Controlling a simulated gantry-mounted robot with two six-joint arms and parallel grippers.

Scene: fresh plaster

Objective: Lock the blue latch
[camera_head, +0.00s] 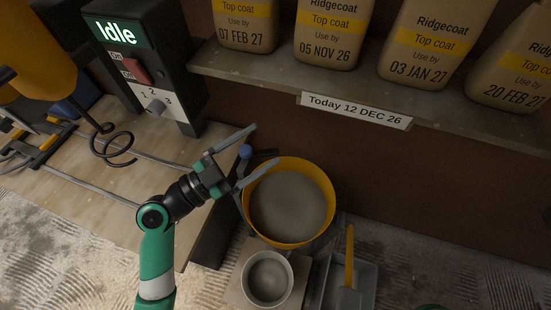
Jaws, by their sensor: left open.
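A small blue knob (245,151), which looks like the blue latch, sits beside the yellow bucket's left rim, near the edge of the wooden bench. My left gripper (264,145) is open. Its two grey fingers spread to either side of the blue knob in the picture. I cannot tell whether either finger touches it. A dark part beside the knob is partly hidden by the fingers. My right gripper does not show.
The yellow bucket (328,207) holds grey plaster. A pale pot (268,279) and a grey tray (330,285) stand in front. A control box (145,70) reads "Idle". Bags line the shelf (245,80).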

